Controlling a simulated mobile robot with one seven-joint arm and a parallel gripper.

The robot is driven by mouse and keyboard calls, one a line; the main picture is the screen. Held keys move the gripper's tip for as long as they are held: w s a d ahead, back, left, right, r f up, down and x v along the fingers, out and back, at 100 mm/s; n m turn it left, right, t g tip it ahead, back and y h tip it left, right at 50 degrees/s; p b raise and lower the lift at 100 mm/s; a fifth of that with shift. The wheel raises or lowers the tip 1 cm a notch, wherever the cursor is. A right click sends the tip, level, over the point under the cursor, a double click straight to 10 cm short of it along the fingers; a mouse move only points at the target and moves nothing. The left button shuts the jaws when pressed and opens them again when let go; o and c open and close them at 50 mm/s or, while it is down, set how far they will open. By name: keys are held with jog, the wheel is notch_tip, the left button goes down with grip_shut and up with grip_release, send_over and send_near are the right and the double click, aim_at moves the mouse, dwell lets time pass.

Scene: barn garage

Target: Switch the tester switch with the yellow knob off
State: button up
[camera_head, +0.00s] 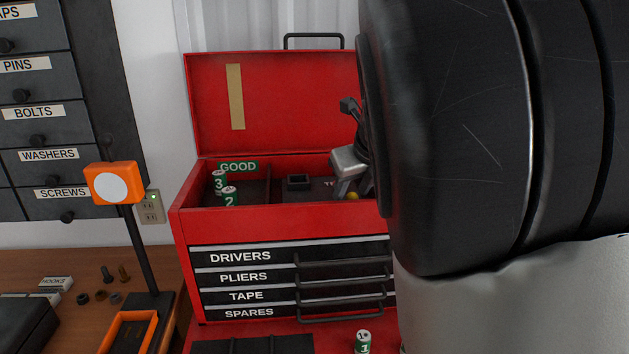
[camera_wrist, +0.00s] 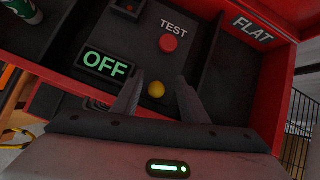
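The tester (camera_wrist: 139,42) is a dark panel in the top tray of the red toolbox. Its round yellow knob (camera_wrist: 157,90) shows between my fingertips in the wrist view, and as a small yellow spot (camera_head: 353,196) in the head view. A lit green OFF display (camera_wrist: 106,66) stands left of the knob. A red button (camera_wrist: 169,43) under the word TEST sits beyond it. My gripper (camera_wrist: 159,82) is open, one finger on each side of the knob, with a visible gap on both sides. In the head view my gripper (camera_head: 350,170) reaches down into the tray; my arm hides its right part.
The red toolbox (camera_head: 180,222) has its lid raised behind the tray. Green cells (camera_head: 229,197) stand in the GOOD compartment at left. A FLAT compartment (camera_wrist: 232,65) lies right of the panel. Another green cell (camera_head: 363,342) stands in front. An orange-headed lamp (camera_head: 113,183) stands left.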

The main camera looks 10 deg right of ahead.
jog(key=p+v, duration=0.6)
jog(key=p, duration=0.1)
jog(key=shift+s, duration=0.1)
jog(key=shift+s+r+p, duration=0.35)
jog(key=shift+p, duration=0.1)
jog(key=v, duration=1)
jog(key=shift+r, duration=0.25)
jog(key=shift+w, duration=0.1)
